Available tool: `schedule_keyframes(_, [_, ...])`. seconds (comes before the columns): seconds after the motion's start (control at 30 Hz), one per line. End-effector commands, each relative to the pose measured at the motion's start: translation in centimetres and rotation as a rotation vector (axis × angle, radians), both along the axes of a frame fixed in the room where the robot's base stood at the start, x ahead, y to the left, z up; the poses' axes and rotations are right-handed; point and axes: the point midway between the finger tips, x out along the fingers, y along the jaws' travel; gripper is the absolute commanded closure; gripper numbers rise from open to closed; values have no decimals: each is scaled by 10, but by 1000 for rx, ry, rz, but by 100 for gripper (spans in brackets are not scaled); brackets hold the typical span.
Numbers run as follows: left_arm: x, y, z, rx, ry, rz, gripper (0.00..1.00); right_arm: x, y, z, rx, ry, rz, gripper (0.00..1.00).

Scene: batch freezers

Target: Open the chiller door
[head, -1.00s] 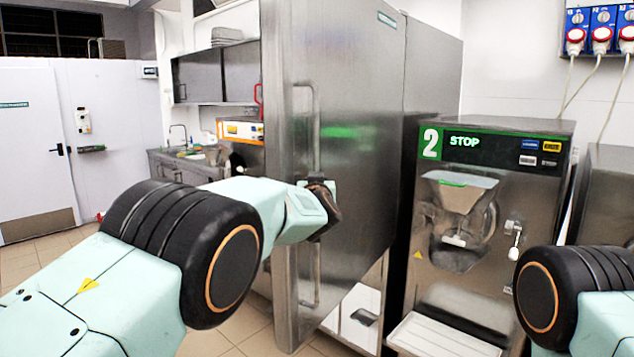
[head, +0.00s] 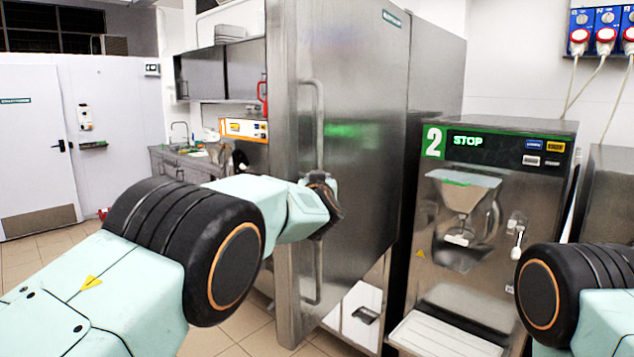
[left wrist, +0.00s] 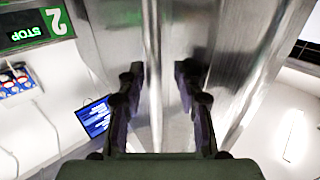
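The chiller is a tall steel cabinet, and its door (head: 362,150) fills the middle of the head view. A long vertical bar handle (head: 319,125) runs near the door's left edge. I see no clear opening gap at the door. My left gripper (head: 326,207) is at the handle's mid-height, its fingers mostly hidden by the wrist. In the left wrist view, the two dark fingers (left wrist: 160,70) are apart. The shiny handle bar (left wrist: 153,45) shows between them, nearer the left finger; contact cannot be told. My right gripper is out of view.
A batch freezer (head: 490,210) marked 2 stands close to the chiller's right. Red-and-blue sockets (head: 604,30) hang on the wall at the upper right. A counter with a sink (head: 180,160) is at the back left. Tiled floor (head: 235,330) lies clear left of the door.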

Motion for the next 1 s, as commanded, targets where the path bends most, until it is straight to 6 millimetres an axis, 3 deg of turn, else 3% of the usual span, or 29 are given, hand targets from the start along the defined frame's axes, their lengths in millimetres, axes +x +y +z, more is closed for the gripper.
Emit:
schedule_keyframes(0.27, [0, 0, 6, 0, -4, 0, 65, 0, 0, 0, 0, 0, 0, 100])
schedule_keyframes(0.7, [1, 0, 79, -2, -4, -1, 65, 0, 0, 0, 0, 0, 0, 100])
schedule_keyframes(1.0, [2, 0, 98, -1, 0, 0, 65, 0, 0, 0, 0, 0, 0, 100])
